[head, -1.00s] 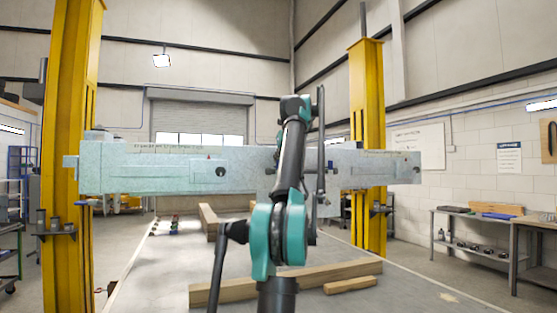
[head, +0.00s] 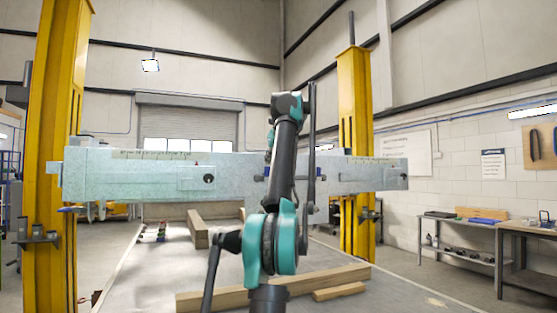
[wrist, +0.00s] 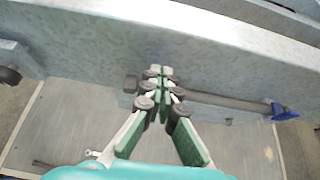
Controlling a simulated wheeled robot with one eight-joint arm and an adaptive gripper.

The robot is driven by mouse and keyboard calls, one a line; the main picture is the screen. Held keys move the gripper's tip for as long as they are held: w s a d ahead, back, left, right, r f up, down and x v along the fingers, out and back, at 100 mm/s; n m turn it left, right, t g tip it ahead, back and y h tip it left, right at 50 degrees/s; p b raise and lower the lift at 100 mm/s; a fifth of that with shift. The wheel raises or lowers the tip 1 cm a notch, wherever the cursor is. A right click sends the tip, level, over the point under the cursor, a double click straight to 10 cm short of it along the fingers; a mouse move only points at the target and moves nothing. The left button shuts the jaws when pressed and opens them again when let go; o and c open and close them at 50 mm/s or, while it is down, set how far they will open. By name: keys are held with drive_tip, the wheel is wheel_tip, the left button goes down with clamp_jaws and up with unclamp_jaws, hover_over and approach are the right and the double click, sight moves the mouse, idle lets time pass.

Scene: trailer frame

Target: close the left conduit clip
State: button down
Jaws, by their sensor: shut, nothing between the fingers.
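A grey steel trailer beam (head: 130,178) spans the head view, and its face also fills the upper wrist view (wrist: 70,45). In the wrist view a dark conduit (wrist: 225,101) runs along the beam to a blue clip (wrist: 284,112) at its right end. A small dark block (wrist: 131,84) sits just left of my fingertips; I cannot tell whether it is part of the left clip. My gripper (wrist: 160,74) is shut and empty, its tips at or near the beam face, covering the conduit's left part. My arm hides the gripper in the head view.
Yellow posts (head: 58,130) (head: 354,130) stand at both ends of the beam. Timber lengths (head: 225,290) lie on the grey deck (head: 170,270) below. Benches (head: 460,220) stand at the right wall. The deck under the beam is otherwise mostly clear.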

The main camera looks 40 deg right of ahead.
drive_tip(key=s+a, duration=0.2)
drive_tip(key=s, duration=0.8)
drive_tip(key=shift+s+a+f, duration=0.15)
drive_tip(key=shift+a, duration=0.15)
